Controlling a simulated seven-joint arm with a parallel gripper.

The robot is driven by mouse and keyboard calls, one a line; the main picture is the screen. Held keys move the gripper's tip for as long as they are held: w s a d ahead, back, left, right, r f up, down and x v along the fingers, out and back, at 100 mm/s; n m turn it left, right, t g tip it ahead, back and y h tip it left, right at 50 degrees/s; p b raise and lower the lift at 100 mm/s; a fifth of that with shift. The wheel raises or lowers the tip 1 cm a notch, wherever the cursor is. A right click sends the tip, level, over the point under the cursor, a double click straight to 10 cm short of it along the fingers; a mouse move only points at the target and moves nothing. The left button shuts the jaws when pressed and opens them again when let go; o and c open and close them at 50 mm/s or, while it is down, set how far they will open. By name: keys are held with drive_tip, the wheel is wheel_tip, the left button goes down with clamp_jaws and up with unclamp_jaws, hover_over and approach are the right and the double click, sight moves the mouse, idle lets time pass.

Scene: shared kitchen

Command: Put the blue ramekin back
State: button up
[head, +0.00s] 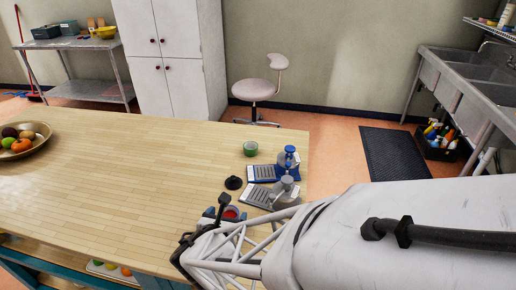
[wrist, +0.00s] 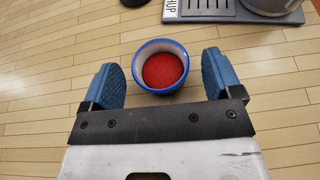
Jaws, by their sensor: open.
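The blue ramekin (wrist: 160,44) has a blue rim, a pale inside wall and red contents. It is upright on the wooden table, and its red contents also show in the head view, partly behind my arm. My gripper (wrist: 162,62) is open, with one blue finger on each side of the ramekin and a gap on both sides. I cannot tell how far the fingers are above the table.
A black disc (head: 233,183) and a green bowl (head: 250,149) are nearby. A fruit bowl (head: 42,134) is at the left; the table between is clear.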

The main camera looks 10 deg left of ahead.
drive_tip(key=shift+r, duration=0.1)
drive_tip(key=shift+s+r, duration=0.2)
drive_tip(key=shift+s, duration=0.1)
drive_tip(key=shift+v, duration=5.7)
drive_tip(key=w+d+r+m+g+h, duration=0.3)
drive_tip(key=d+m, duration=0.4)
drive_tip(key=d, duration=0.3)
drive_tip(key=w+d+r+m+g+h, duration=0.2)
drive_tip(key=w+d+r+m+g, duration=0.1)
drive_tip(key=d+m, duration=0.55)
drive_tip(key=s+d+r+m+g+y, duration=0.2)
drive_tip(key=s+d+r+m, duration=0.1)
drive_tip(key=d+m, duration=0.6)
drive_tip(key=s+d+r+m+g+y, duration=0.3)
drive_tip(key=d+r+m, duration=0.3)
drive_tip(key=d+m, duration=0.3)
drive_tip(key=shift+s+d+m, duration=0.15)
drive_tip(key=shift+m, duration=1)
